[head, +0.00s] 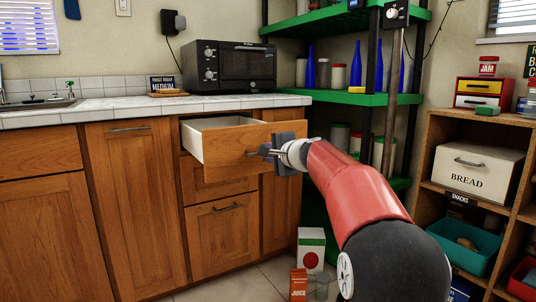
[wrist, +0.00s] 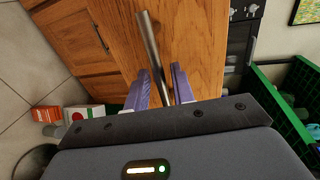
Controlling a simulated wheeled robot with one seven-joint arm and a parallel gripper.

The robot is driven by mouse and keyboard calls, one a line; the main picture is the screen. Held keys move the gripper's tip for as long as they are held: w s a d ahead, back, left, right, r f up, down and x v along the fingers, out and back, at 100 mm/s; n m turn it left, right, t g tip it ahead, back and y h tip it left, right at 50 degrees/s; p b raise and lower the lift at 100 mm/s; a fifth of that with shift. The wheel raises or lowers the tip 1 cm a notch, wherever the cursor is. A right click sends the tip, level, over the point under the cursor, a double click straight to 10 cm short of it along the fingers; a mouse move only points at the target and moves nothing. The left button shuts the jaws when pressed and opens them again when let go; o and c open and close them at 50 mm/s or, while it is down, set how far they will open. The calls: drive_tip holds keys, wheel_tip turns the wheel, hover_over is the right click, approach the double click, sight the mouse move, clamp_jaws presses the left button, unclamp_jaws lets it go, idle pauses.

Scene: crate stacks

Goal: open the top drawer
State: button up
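The top drawer (head: 234,142) is a wooden front with a pale box behind it. In the head view it is pulled well out from the cabinet below the counter. Its metal bar handle (wrist: 151,45) runs lengthwise in the wrist view, its lower end between my fingers. My gripper (head: 267,151) is at the right part of the drawer front, by the handle. In the wrist view my gripper (wrist: 161,80) has its two purple fingers apart, on either side of the bar, with small gaps showing. The far end of the bar near the palm is partly hidden.
A lower drawer (head: 222,235) is closed beneath. A milk-like carton (head: 311,248) and a juice box (head: 298,284) stand on the floor below my arm. A green shelf rack (head: 350,98) is close on the right. A wooden shelf (head: 432,150) stands further right.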

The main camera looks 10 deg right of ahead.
drive_tip(key=v, duration=0.7)
drive_tip(key=shift+b, duration=0.35)
drive_tip(key=s+a+f+n+g+h, duration=0.1)
drive_tip(key=s+a+f+n+g, duration=0.25)
drive_tip(key=s, duration=0.55)
drive_tip(key=s+a+f+n+g, duration=0.15)
drive_tip(key=s+f+n, duration=0.25)
drive_tip(key=s+f, duration=0.45)
drive_tip(key=s+a+f+n+g+h, duration=0.1)
drive_tip(key=s+a+f+n+g, duration=0.2)
drive_tip(key=s, duration=0.7)
drive_tip(key=s+d+f+n+g+h, duration=0.1)
drive_tip(key=s+d+f+n+h, duration=0.25)
drive_tip(key=s+f, duration=0.75)
wheel_tip(320, 180, up, 14)
drive_tip(key=p, duration=1.2)
drive_tip(key=shift+s+a+y+p, duration=0.35)
drive_tip(key=shift+a, duration=0.15)
drive_tip(key=shift+f, duration=0.2)
